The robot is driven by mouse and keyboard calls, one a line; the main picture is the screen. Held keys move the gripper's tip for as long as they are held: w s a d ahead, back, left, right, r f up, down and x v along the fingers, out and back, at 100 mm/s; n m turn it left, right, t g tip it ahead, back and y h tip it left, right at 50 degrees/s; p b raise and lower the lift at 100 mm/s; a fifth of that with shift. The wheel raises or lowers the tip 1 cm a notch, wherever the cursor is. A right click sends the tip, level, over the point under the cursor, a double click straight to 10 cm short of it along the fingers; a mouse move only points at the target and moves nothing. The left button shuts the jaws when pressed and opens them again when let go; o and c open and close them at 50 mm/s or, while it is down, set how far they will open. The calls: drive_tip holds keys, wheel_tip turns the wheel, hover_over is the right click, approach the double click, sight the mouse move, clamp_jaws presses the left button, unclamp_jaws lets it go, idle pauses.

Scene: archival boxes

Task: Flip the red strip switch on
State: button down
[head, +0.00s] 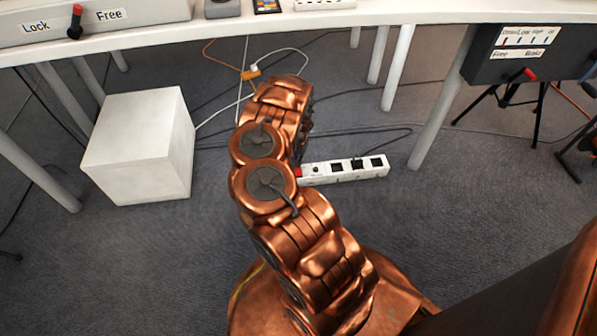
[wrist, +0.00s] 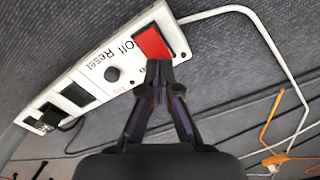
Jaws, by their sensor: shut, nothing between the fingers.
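The white power strip (head: 345,170) lies on the grey carpet under the table, with several dark sockets along it. Its red switch (head: 298,172) is at the strip's left end, partly hidden by my arm. In the wrist view the red switch (wrist: 154,42) is a large red rectangle near the strip's end, beside a round black reset button (wrist: 112,74) and the printed words "Off" and "Reset". My gripper (wrist: 159,72) is shut and empty. Its fingertips overlap the switch's near edge in the picture; I cannot tell whether they touch it. My arm hides the gripper in the head view.
A white box (head: 140,150) stands on the floor at left. White table legs (head: 398,68) and loose cables (head: 290,52) surround the strip. An orange connector (head: 250,74) lies behind my arm. The carpet in front of the strip is clear.

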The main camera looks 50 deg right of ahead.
drive_tip(key=shift+f+b, duration=0.7)
drive_tip(key=shift+f, duration=0.35)
idle(0.7)
wheel_tip(320, 180, up, 7)
drive_tip(key=p, duration=0.7)
idle(0.4)
drive_tip(key=shift+s, duration=0.1)
idle(0.4)
